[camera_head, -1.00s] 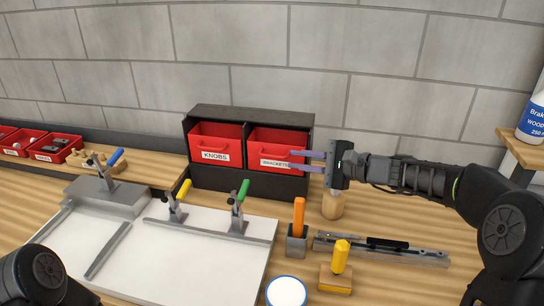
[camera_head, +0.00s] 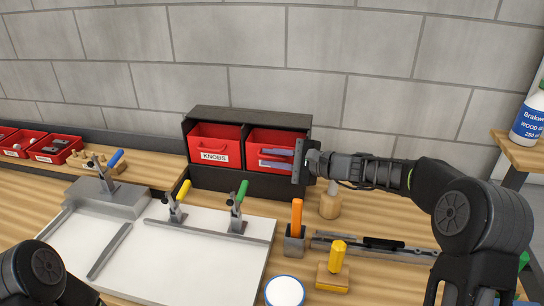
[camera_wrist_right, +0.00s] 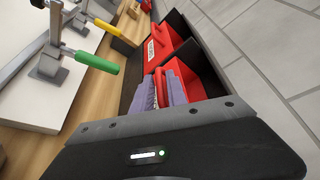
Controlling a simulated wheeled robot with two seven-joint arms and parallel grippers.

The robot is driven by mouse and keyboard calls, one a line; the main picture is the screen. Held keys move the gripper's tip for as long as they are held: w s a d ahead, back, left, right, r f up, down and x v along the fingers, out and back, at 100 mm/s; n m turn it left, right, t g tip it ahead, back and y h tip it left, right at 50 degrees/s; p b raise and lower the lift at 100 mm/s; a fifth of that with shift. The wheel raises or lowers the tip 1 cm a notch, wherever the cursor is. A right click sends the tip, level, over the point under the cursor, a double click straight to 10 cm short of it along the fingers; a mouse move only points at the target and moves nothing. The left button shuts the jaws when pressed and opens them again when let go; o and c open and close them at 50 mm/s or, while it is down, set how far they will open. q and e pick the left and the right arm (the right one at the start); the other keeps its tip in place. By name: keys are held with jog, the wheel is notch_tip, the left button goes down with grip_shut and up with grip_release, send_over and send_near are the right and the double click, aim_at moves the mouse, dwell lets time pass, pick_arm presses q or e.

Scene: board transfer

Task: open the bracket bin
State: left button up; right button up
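The red bracket bin (camera_head: 289,138) sits in the right bay of the black two-bay cabinet (camera_head: 250,115), and looks closed. My right gripper (camera_head: 262,158) is open at its front, with two grey-purple fingers across the label area, hiding most of the label. In the right wrist view the fingers (camera_wrist_right: 160,92) stand a little apart, with a red part of the bin (camera_wrist_right: 184,80) showing between and beside them. I cannot tell whether they touch it. My left gripper is out of view; only part of my left arm shows at bottom left.
The red knobs bin (camera_head: 215,145) is beside it on the left. Toggle clamps with yellow (camera_head: 184,190) and green (camera_head: 242,191) handles stand in front. An orange-handled tool (camera_head: 296,215) in a grey holder and a wooden knob-shaped object (camera_head: 330,203) stand below my right arm.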

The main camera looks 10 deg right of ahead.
jog(key=shift+c, duration=0.2)
grip_shut()
dwell(1.1)
